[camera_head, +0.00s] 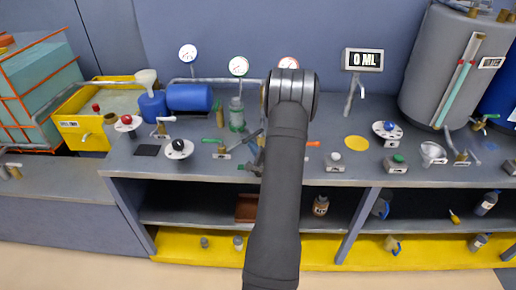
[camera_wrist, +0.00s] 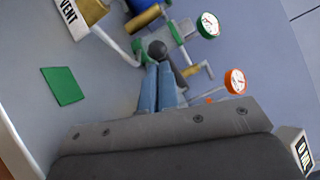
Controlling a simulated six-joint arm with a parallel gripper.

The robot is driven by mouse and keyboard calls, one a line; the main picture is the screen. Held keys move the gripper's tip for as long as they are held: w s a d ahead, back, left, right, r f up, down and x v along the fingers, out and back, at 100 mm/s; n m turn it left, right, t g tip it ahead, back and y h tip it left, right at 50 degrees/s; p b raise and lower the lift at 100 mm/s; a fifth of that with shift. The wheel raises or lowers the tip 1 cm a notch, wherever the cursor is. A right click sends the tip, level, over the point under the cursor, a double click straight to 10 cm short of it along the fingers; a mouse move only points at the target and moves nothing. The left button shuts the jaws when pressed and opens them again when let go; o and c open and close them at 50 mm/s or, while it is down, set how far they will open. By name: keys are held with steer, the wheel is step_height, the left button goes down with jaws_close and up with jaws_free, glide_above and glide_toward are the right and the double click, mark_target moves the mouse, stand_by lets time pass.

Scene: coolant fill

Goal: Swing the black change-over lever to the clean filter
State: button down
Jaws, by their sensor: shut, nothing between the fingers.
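The black change-over lever shows in the wrist view as a dark round knob (camera_wrist: 157,48) with a dark stem running down to the right. My gripper (camera_wrist: 160,68) is shut and empty. Its two blue fingers lie side by side with their tips close to the knob; I cannot tell whether they touch it. In the head view my own arm covers the gripper and much of the lever area. A dark bar (camera_head: 252,136) beside the arm may be part of the lever. I cannot tell which filter is the clean one.
A green-rimmed gauge (camera_wrist: 208,25), a red-rimmed gauge (camera_wrist: 235,80), a green square (camera_wrist: 62,86) and a VENT sign (camera_wrist: 75,12) are around the gripper. Pipes and a brass valve (camera_wrist: 144,18) are close by. A greenish bottle (camera_head: 237,115) stands left of my arm.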

steer(key=shift+w+a+r, duration=0.2)
steer(key=shift+a, duration=0.6)
steer(key=s+a+f, duration=0.1)
steer(key=s+a, duration=0.2)
steer(key=s, duration=0.6)
steer(key=shift+a, duration=0.3)
steer(key=shift+f, duration=0.1)
steer(key=w+d, duration=0.1)
steer(key=w, duration=0.1)
steer(key=w+d, duration=0.1)
steer(key=w, duration=0.1)
steer(key=w+d, duration=0.1)
steer(key=w, duration=0.2)
steer(key=shift+r, duration=0.3)
steer(key=shift+w+d+r, duration=0.1)
steer(key=shift+w+d, duration=0.05)
steer(key=shift+w, duration=0.1)
